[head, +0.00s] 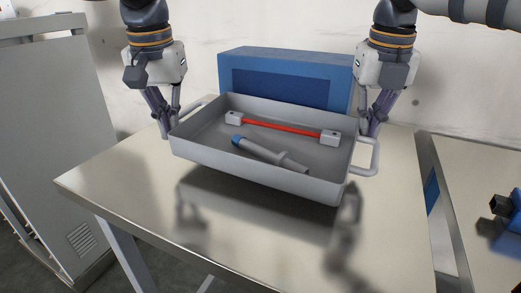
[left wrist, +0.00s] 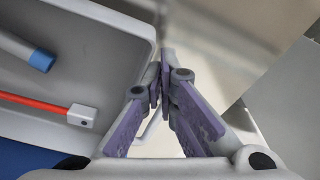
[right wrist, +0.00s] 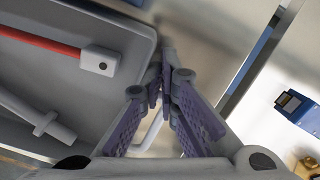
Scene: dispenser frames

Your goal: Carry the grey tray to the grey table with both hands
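The grey tray (head: 250,174) is in the middle of the head view, above a metal-topped table (head: 120,185), with a shadow under it. It holds a red bar with pale end blocks (head: 280,126) and a grey rod-like part with a blue end (head: 268,153). My left gripper (head: 167,128) is shut on the tray's left handle; its fingers (left wrist: 162,85) are close together around the bar. My right gripper (head: 370,128) is shut on the right handle, with its fingers (right wrist: 163,80) also together. The fingers partly hide the handles.
A blue box (head: 285,62) stands behind the tray by the wall. A second table (head: 460,165) is at the right across a narrow gap, with a blue device (head: 514,212) on it. A grey cabinet (head: 50,120) stands at the left. The first table's front is clear.

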